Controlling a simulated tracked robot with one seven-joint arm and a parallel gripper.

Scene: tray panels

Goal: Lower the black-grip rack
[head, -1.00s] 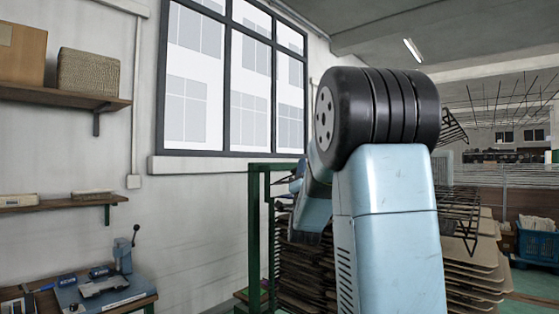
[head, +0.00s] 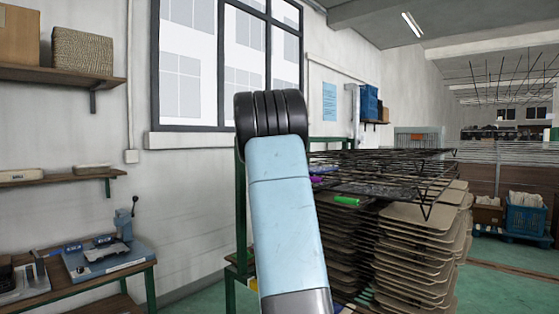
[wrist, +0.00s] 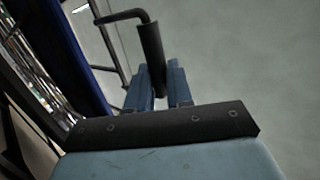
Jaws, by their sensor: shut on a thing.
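In the wrist view, my gripper (wrist: 160,84) has its two blue fingers closed around a black cylindrical grip (wrist: 152,55). A thin dark bent rod (wrist: 122,17) runs from the top of the grip to the left. In the head view, black wire racks (head: 400,158) lie roughly level above a stack of tan panels (head: 417,240). One rack has a green grip (head: 346,200) and another a purple grip (head: 316,179). My arm hides my gripper and the black grip in the head view, so I cannot tell which rack there is the held one.
A green frame (head: 241,210) stands left of the stack. A workbench (head: 130,268) with tools is at the lower left, below wall shelves (head: 60,76). A blue crate (head: 526,220) stands at the far right. Green floor shows right of the stack.

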